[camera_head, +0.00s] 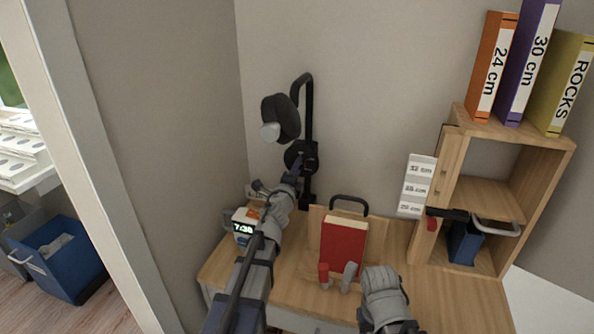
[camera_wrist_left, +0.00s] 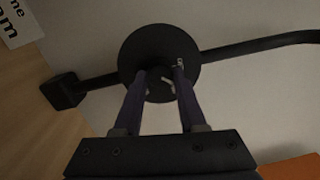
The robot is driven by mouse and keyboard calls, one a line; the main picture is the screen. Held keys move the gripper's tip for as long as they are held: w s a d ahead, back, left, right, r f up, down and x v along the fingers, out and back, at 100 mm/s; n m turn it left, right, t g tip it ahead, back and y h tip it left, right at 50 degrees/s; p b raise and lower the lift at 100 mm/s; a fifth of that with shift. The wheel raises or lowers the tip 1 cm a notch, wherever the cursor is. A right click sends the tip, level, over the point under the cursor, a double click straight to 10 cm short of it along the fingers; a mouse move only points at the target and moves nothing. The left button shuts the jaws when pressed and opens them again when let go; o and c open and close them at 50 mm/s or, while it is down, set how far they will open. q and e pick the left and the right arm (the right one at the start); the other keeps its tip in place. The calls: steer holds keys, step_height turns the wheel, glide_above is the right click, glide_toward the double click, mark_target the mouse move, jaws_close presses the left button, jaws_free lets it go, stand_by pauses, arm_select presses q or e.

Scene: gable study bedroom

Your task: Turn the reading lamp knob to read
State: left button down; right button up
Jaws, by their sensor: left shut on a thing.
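The black reading lamp (camera_head: 308,120) is mounted at the wall corner, with a dark round shade (camera_head: 284,112) and a pale bulb (camera_head: 270,132). Its round black knob plate (camera_head: 303,150) sits low on the post. My left gripper (camera_head: 297,168) reaches up to this plate from below. In the left wrist view, the two purple fingers of my left gripper (camera_wrist_left: 160,82) are closed in on the small knob at the middle of the plate (camera_wrist_left: 150,42). Small pale marks show beside the fingertips, too small to read. My right gripper's fingers do not show.
On the wooden desk (camera_head: 285,262) stand a clock (camera_head: 244,226) reading 7:30, a red book (camera_head: 343,245) and small red and grey items. A wooden shelf (camera_head: 450,180) with binders (camera_head: 493,68) is at right. A grey link of mine shows low in the middle.

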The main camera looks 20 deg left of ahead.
arm_select(q)
steer(key=m, duration=1)
steer(key=m+h, duration=0.1)
steer(key=m, duration=0.9)
steer(key=shift+h, duration=0.3)
steer(key=shift+m, duration=0.4)
steer(key=shift+c, duration=2.4)
jaws_free()
steer(key=shift+a, duration=0.1)
steer(key=s, duration=0.7)
steer(key=shift+s+a+f, duration=0.15)
steer(key=shift+s+a, duration=0.15)
steer(key=shift+s, duration=0.1)
